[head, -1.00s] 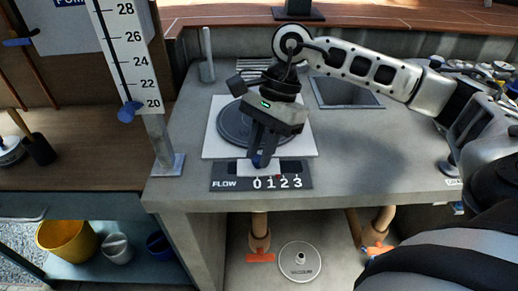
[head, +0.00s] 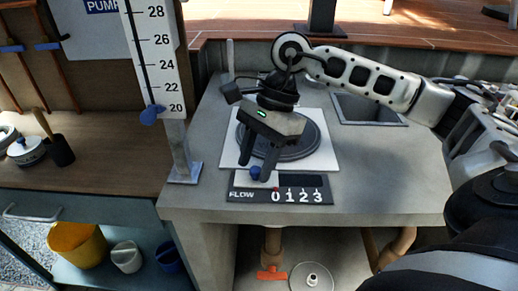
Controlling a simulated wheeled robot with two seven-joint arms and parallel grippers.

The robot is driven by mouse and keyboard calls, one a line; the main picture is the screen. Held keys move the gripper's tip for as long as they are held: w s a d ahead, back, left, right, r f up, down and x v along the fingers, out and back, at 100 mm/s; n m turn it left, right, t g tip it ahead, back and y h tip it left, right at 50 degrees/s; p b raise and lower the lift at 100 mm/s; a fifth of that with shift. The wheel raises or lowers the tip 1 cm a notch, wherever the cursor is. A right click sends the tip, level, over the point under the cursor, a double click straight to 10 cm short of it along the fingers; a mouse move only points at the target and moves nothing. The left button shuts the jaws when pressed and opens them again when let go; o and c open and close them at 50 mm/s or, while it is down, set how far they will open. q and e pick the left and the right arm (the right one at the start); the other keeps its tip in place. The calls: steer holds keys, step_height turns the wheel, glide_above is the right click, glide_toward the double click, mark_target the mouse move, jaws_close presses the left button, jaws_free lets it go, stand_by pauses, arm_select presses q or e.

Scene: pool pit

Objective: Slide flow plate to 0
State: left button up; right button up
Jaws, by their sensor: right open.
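The flow plate is a white slider (head: 243,181) with a blue knob (head: 255,173), on the dark FLOW scale (head: 300,196) at the counter's front edge. The plate lies at the left end of its slot. Its small red mark stands at the 0, and the dark slot is bare to the right. My right gripper (head: 257,171) points down over the plate with its fingers apart. The knob shows between and just below the fingertips; whether a finger touches it I cannot tell. My left gripper is not in view.
A round dark lid on a white square plate (head: 330,160) lies behind the scale. An upright ruler (head: 155,60) with a blue pointer stands to the left. A square recess (head: 368,109) is at the back right. The counter's right front is clear.

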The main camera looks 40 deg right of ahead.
arm_select(q)
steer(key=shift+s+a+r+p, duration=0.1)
steer(key=shift+p, duration=0.4)
arm_select(e)
steer(key=v, duration=1.6)
steer(key=shift+a, duration=0.1)
